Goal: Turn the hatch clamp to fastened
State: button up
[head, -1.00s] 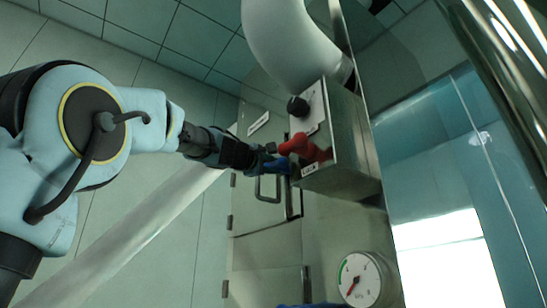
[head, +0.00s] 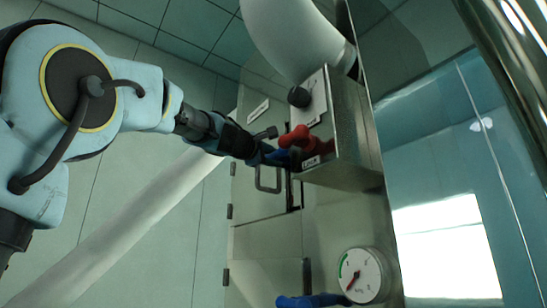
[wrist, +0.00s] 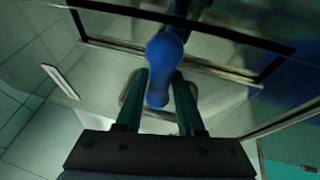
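A blue lobed handle, which looks like the hatch clamp (wrist: 165,50), lies ahead of my gripper in the wrist view. Its rounded lower end is between the two fingertips of my gripper (wrist: 159,82). The fingers flank it closely, but I cannot tell whether both touch it. In the head view, my gripper (head: 257,152) is at the upper right corner of the steel hatch door (head: 258,209), and the blue handle is mostly hidden by it and the dark parts around it. The clamp's exact turn angle is not clear.
A red handle (head: 299,138) sits very close to my gripper on a steel box (head: 345,150) with a black knob (head: 299,97). A U-shaped door handle (head: 267,182) is just below. Lower are a pressure gauge (head: 362,274) and another blue handle (head: 312,300).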

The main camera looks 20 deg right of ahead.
jog(key=shift+o, duration=1.3)
jog(key=b+v, duration=0.5)
jog(key=v, duration=0.5)
jog(key=shift+s+a, duration=0.25)
jog(key=shift+a, duration=0.05)
jog(key=shift+f, duration=0.1)
